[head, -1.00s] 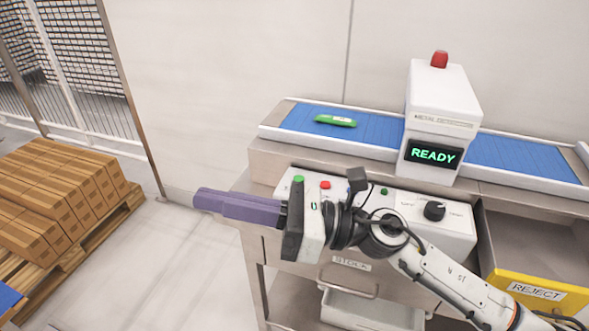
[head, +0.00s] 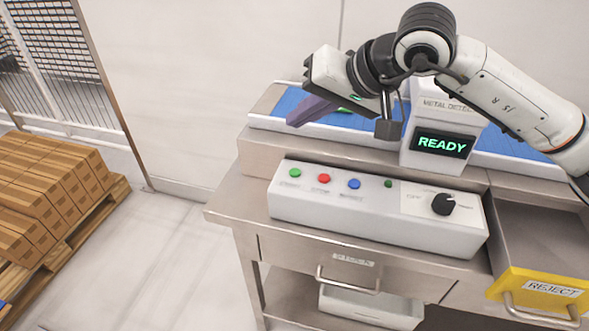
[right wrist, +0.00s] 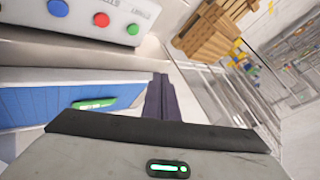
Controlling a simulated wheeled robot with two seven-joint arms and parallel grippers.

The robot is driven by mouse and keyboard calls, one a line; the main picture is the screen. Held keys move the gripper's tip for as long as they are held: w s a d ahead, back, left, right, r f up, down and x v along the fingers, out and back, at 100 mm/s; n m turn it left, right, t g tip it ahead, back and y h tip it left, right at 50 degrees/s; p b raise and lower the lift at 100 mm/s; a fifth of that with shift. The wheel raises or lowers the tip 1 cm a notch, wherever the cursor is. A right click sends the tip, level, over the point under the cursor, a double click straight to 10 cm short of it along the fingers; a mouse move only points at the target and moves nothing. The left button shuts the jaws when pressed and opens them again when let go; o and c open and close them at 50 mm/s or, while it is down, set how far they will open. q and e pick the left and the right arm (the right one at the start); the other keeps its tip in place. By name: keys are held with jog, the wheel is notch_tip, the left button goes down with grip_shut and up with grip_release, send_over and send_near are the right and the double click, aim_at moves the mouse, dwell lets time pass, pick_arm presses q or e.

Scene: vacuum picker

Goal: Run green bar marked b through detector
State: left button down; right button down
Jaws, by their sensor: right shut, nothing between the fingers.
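A green bar with a pale label lies on the left stretch of the blue conveyor belt (head: 366,121), left of the detector. The bar is mostly hidden behind my right gripper in the head view and shows clearly in the right wrist view (right wrist: 95,104). Its mark is too small to read. The white metal detector (head: 412,158) straddles the belt, and its screen reads READY in green. My right gripper (head: 297,119) is shut and empty, its purple fingers over the belt's left end, apart from the bar as the wrist view shows. My left gripper is out of view.
A white control box (head: 375,215) with green, red and blue buttons and a black knob stands in front of the belt. A yellow-fronted REJECT bin (head: 545,287) is at the right. Boxes on a pallet (head: 50,205) stand at the left.

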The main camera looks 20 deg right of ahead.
aim_at(295, 172)
jog(key=shift+f, duration=0.15)
notch_tip(295, 172, down, 8)
jog(key=b, duration=0.5)
jog(key=shift+f, duration=0.25)
dwell(0.4)
dwell(0.7)
jog(key=shift+b, duration=0.3)
dwell(0.3)
jog(key=shift+f+b, duration=0.3)
jog(key=shift+b, duration=0.05)
jog(key=shift+f+b, duration=0.15)
jog(key=shift+b, duration=0.15)
